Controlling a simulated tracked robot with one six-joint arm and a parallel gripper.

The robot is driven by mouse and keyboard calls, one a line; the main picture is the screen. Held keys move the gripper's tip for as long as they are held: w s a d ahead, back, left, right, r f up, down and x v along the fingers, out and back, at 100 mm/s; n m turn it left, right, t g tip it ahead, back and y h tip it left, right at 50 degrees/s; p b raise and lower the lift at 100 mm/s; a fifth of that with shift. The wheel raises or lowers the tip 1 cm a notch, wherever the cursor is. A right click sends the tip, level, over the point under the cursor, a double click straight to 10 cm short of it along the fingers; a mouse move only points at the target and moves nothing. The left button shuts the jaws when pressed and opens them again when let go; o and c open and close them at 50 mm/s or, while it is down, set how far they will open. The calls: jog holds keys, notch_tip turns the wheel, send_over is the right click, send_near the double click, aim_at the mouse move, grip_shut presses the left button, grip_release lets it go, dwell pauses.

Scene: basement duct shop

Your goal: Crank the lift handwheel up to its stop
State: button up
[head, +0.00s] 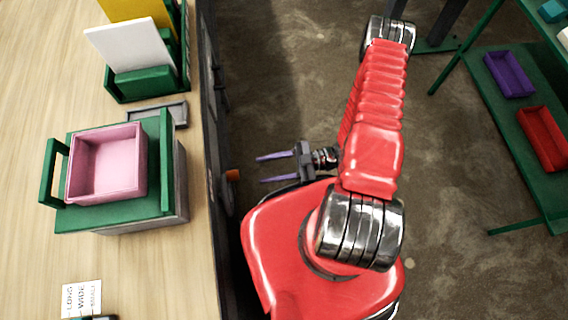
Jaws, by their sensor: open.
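A handwheel (227,198), dark grey and seen nearly edge-on, is on the dark front side of the workbench. An orange knob (233,175) sticks out from it toward my gripper. My gripper (260,170) has two thin purple fingers pointing left at the wheel. They are open and empty, with a small gap between their tips and the knob. The wheel's face and any stop are hidden from this angle. On the bench, a green platform (95,217) with upright green ends sits on a grey block and carries a pink bin (107,163).
A green rack (143,84) with white and yellow panels stands at the bench's back. A grey tray (167,113) and a printed card (82,298) lie on the wooden top. At right, a green shelf (500,120) holds purple and red bins. Bare floor lies between.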

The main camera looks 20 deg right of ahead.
jog(key=d, duration=0.5)
jog(key=shift+s+d, duration=0.1)
jog(key=shift+s, duration=0.25)
jog(key=shift+c, duration=0.3)
